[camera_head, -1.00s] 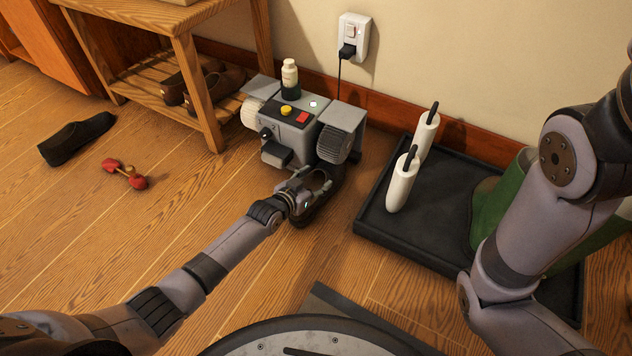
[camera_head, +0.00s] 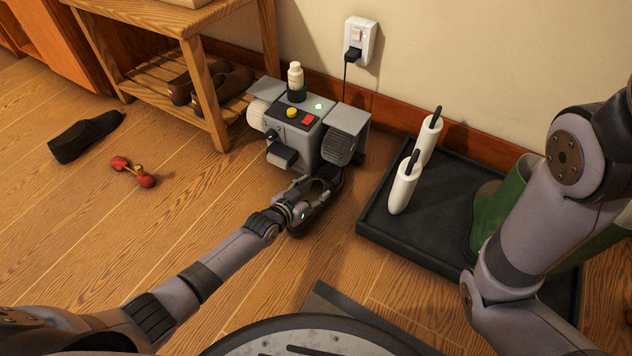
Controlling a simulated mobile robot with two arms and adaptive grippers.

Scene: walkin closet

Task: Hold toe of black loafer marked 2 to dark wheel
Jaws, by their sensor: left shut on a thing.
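A grey polishing machine (camera_head: 312,137) stands on the floor against the wall. Its dark wheel (camera_head: 340,146) is on the right side and a pale wheel (camera_head: 257,114) on the left. My left gripper (camera_head: 308,195) is shut on a dark loafer (camera_head: 326,207), just below and in front of the dark wheel. The loafer's far end lies close under that wheel; I cannot tell whether they touch. The gripper hides part of the loafer, and no number is readable on it. Another black loafer (camera_head: 85,136) lies on the floor at the left. My right gripper is out of view.
A red shoe tree (camera_head: 131,171) lies near the left loafer. A wooden bench (camera_head: 213,108) with brown shoes stands left of the machine. A bottle (camera_head: 296,76) stands on the machine.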

